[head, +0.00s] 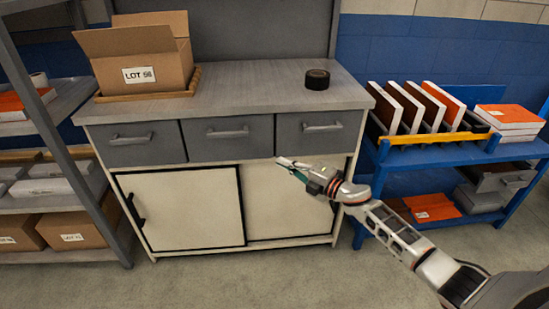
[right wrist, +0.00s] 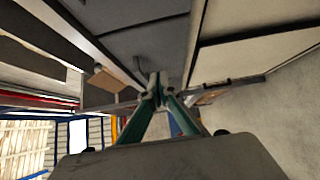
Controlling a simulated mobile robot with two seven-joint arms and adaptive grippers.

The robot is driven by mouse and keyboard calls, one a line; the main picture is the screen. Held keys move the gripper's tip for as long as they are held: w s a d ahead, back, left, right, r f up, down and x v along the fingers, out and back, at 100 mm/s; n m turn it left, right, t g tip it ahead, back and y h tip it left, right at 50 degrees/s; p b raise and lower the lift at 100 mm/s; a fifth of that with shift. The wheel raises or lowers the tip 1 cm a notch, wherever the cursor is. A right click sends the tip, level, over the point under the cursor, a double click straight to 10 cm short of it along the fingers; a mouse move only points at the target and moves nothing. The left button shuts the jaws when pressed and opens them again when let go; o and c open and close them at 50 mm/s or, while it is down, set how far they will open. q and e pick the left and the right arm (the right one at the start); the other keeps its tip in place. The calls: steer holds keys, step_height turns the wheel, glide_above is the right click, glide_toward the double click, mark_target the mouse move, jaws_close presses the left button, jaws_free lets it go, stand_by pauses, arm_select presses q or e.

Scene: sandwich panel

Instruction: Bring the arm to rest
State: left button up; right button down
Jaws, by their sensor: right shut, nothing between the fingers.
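My right arm reaches in from the lower right in the head view. Its gripper (head: 284,163) is in front of the cabinet, near the drawers and the top of the sliding doors. The fingers are together and hold nothing; the right wrist view also shows the closed fingertips (right wrist: 158,84). I cannot tell from the head view whether the gripper touches the cabinet front. My left gripper is not in view.
The cabinet (head: 225,85) carries an open box (head: 140,72) and a dark tape roll (head: 317,79). A blue cart (head: 390,158) with upright panels stands at right, close to my arm. A grey shelf (head: 118,232) stands at left. The floor (head: 230,285) in front is clear.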

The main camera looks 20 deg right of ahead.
arm_select(q)
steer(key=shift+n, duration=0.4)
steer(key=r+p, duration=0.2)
steer(key=p, duration=0.3)
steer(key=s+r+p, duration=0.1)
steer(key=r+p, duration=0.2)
steer(key=p, duration=0.2)
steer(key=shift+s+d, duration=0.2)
arm_select(e)
steer(key=s+a+f+m+g+h, duration=0.1)
steer(key=s+m, duration=0.5)
steer(key=s, duration=0.8)
steer(key=s+a+f+m+g+h, duration=0.2)
steer(key=s+a+f+m, duration=0.4)
steer(key=s, duration=0.9)
steer(key=s+a+f+m+g+h, duration=0.2)
steer(key=s+f+m, duration=0.3)
steer(key=s, duration=1)
steer(key=a+m+h, duration=0.1)
steer(key=m, duration=0.1)
steer(key=shift+a+f+m, duration=0.25)
steer(key=shift+f+m, duration=0.05)
steer(key=shift+f, duration=0.1)
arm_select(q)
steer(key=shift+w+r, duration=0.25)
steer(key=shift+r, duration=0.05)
